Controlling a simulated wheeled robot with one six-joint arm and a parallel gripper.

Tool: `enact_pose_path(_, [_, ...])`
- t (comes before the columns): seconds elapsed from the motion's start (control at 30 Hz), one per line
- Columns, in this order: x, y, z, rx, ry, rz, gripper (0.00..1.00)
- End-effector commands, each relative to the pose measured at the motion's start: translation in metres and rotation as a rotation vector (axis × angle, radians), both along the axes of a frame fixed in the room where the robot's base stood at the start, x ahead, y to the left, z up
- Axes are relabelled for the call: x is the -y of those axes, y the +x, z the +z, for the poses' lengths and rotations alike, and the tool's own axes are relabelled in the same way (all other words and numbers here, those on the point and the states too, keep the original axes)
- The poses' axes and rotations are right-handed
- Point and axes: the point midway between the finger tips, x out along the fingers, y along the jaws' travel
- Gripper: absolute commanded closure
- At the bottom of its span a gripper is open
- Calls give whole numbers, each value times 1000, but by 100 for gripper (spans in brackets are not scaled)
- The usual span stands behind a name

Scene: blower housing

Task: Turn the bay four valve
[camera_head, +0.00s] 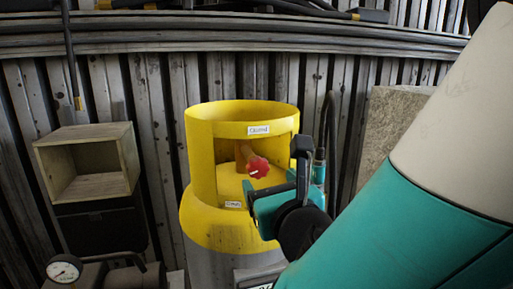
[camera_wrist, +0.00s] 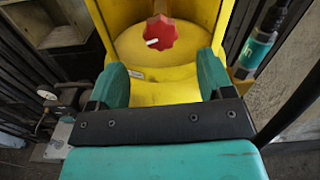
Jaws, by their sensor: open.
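The valve is a red knob (camera_head: 258,167) with a white mark, on a stem inside a yellow housing (camera_head: 219,218) with an open front. The housing carries two small white labels, too small to read surely. My gripper (camera_head: 272,197) is in front of the housing, just below and to the right of the knob. In the wrist view the knob (camera_wrist: 160,33) lies beyond my open gripper (camera_wrist: 165,80), centred between the two teal fingers and apart from them. The gripper is empty.
A teal and black cylindrical fitting (camera_wrist: 258,48) stands close right of the housing. A wooden box (camera_head: 88,165) and a pressure gauge (camera_head: 64,269) are at the left. A grey slab (camera_head: 392,122) stands at the right. Corrugated metal wall lies behind.

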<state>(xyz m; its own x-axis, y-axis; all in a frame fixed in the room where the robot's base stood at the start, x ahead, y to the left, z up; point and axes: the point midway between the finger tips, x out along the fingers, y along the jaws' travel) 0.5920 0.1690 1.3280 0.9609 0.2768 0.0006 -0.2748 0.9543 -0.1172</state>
Motion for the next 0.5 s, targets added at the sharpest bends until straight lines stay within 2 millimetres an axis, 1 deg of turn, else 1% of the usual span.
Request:
enact_pose_path(0.03, [-2,13,5,-1,0,-6,26])
enact_pose_path(0.2, [-12,48,5,-2,1,-5,26])
enact_pose_path(0.3, [-17,63,4,-1,0,-4,26])
enact_pose_path(0.4, [-21,74,2,-1,0,-2,26])
enact_pose_path(0.5, [-23,81,1,-1,0,-1,26])
